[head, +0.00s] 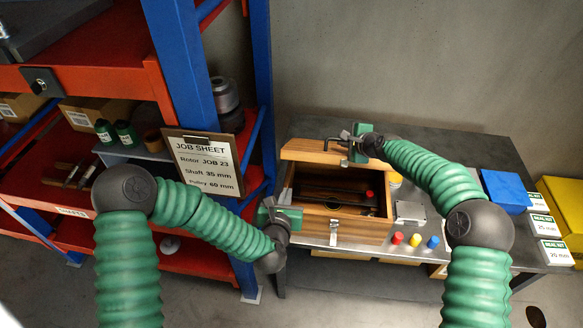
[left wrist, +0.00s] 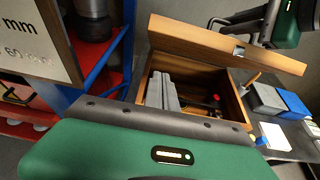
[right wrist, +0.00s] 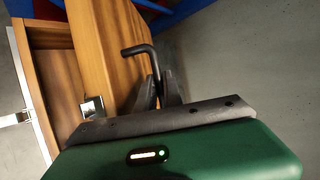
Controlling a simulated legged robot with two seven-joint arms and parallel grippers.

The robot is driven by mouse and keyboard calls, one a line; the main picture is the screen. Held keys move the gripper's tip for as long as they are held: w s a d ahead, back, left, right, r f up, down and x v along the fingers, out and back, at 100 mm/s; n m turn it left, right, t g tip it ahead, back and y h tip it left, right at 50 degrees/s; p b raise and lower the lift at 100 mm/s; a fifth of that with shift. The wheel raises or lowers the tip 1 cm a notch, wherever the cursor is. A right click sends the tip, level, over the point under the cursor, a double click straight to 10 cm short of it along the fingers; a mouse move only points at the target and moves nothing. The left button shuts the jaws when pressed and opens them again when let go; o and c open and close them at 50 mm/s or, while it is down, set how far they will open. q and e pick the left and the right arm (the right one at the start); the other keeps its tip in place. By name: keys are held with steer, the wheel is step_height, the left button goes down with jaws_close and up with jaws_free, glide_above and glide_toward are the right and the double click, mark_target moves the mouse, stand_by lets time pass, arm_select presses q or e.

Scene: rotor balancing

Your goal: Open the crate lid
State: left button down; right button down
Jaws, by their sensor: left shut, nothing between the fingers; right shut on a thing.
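The wooden crate (head: 362,230) stands on the bench with its lid (head: 310,151) raised at the back. The lid also shows tilted up in the left wrist view (left wrist: 215,42) and the right wrist view (right wrist: 112,50). Inside the crate are dark items and a red-ended one. My right gripper (head: 349,146) is at the raised lid, shut on a black bent bar (right wrist: 140,50); I cannot tell whether the bar is fixed to the lid. My left gripper (head: 268,204) is shut and empty beside the crate's left end; its fingers (left wrist: 165,92) partly cover the crate in the left wrist view.
A red and blue shelf rack (head: 175,85) with a job sheet (head: 204,163) stands left of the crate. Blue (head: 506,191) and yellow (head: 566,205) bins are farther right.

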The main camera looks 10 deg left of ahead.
steer(key=shift+w+d, duration=0.1)
steer(key=shift+d, duration=0.25)
arm_select(q)
steer(key=w, duration=1)
steer(key=shift+w, duration=0.35)
